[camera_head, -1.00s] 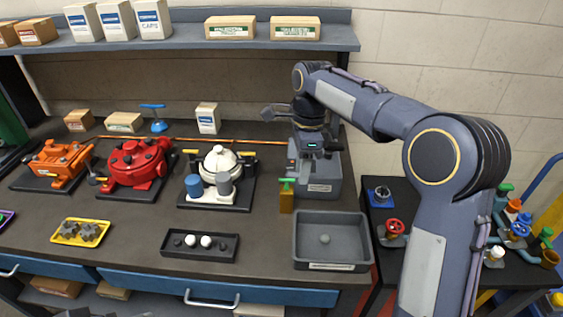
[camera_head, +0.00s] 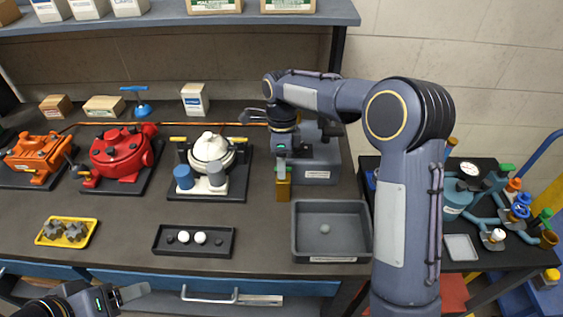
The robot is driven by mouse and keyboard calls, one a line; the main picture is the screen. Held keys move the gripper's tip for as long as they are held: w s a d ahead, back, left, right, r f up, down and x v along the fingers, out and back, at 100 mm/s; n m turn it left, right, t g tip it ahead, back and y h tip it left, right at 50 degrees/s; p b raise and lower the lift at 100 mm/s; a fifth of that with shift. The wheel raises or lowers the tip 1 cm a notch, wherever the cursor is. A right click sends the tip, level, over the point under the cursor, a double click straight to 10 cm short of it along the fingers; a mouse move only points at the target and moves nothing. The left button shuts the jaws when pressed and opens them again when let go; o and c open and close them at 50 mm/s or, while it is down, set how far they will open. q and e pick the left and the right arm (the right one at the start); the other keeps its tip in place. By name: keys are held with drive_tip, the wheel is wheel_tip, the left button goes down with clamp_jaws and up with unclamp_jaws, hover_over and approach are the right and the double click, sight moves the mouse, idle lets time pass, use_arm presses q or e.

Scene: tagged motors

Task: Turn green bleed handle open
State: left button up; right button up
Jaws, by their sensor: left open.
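The brass bleed valve (camera_head: 284,191) stands upright on the bench, just behind the grey tray. Its green handle (camera_head: 282,174) is mostly hidden under my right gripper (camera_head: 283,168). That gripper points down right over the handle, at or touching it. Its fingers are too small and covered to tell whether they are closed. The handle's angle cannot be made out. My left gripper (camera_head: 130,295) is open and empty at the lower left, near the bench's front edge, far from the valve.
A grey tray (camera_head: 297,240) with a small knob lies in front of the valve. A grey machine block (camera_head: 320,172) stands close behind it. A white pump (camera_head: 210,150) stands to the left. A side table at right carries teal pipework (camera_head: 455,200).

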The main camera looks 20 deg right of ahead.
drive_tip(key=shift+c, duration=0.4)
clamp_jaws()
